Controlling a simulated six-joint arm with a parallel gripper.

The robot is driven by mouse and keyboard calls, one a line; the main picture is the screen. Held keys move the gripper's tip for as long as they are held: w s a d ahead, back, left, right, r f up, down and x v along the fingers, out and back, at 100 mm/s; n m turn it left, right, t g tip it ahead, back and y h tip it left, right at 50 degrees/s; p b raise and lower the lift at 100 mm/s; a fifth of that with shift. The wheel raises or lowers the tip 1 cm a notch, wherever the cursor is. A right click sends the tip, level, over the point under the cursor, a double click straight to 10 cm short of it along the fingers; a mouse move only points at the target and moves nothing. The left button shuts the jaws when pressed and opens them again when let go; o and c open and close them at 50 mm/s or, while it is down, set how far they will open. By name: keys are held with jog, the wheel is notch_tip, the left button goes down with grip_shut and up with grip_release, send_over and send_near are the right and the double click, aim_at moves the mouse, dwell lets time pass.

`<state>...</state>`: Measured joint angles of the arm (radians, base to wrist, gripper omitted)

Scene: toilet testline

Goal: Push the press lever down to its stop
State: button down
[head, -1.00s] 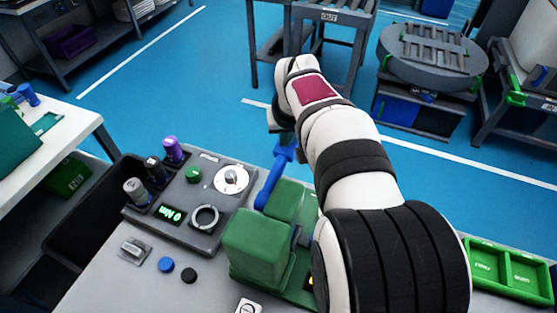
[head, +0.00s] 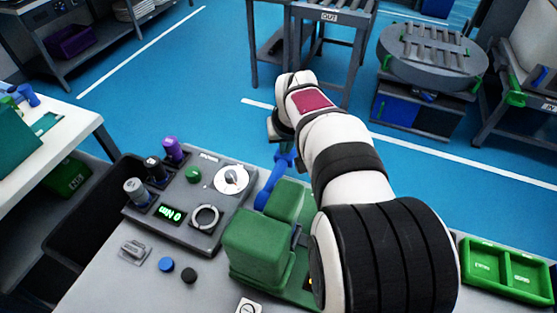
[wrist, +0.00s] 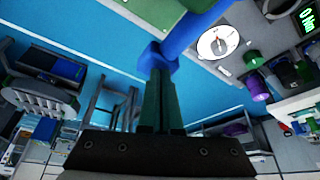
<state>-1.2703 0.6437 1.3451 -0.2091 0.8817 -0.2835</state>
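The press lever (head: 267,191) is a blue bar rising from the green press (head: 257,244) and slanting up and away to the right. Its outer end lies under my gripper (head: 283,140), which is mostly hidden by my wrist in the head view. In the wrist view, the two dark green fingers of my gripper (wrist: 157,75) lie side by side, with no clear gap between them. Their tips meet the blue end of the lever (wrist: 155,58) and appear to touch it. The lever's stop cannot be made out.
A grey control panel (head: 176,226) with a dial, knobs and a green display stands left of the press. A green two-part tray (head: 507,270) lies at the right. Blue floor is open beyond the bench; a roller stand (head: 330,35) stands farther back.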

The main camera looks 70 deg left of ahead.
notch_tip(320, 180, up, 13)
dwell(0.6)
jog(key=w+d+m+h, duration=0.1)
jog(key=w+d+m, duration=0.4)
jog(key=d, duration=0.8)
jog(key=w+d+m+h, duration=0.1)
jog(key=w+d+m, duration=0.45)
jog(key=d, duration=0.85)
jog(key=s+d+f+m, duration=0.2)
jog(key=d, duration=0.5)
jog(key=s+d+f+m, duration=0.1)
jog(key=d+m, duration=0.1)
jog(key=d, duration=0.6)
jog(key=s+d+f+m+g, duration=0.1)
jog(key=s+d+f+m, duration=0.5)
jog(key=s, duration=0.5)
jog(key=shift+d+f+h, duration=0.3)
jog(key=shift+d+f, duration=0.2)
jog(key=shift+d, duration=0.55)
